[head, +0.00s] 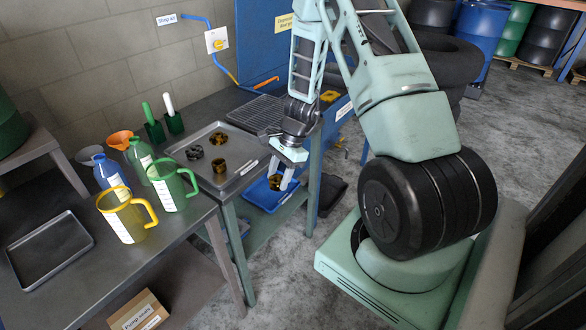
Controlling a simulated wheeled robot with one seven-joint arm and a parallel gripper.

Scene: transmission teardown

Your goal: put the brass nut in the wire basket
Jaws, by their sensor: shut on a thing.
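My gripper (283,184) points down just off the right front edge of the metal tray, above the blue bin on the lower shelf. It is shut on a small brass-coloured piece, which looks like the brass nut (276,182); the fingers partly hide it. A dark wire grid (262,112), which may be the wire basket, is at the back of the bench, behind the gripper. My arm covers its right side, and I cannot tell its depth.
The metal tray (241,184) holds a dark gear (195,152) and brass-coloured parts (219,166). The blue bin (258,196) lies below. Jugs (124,217), bottles and funnels crowd the left bench. A blue panel (259,40) stands behind the grid.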

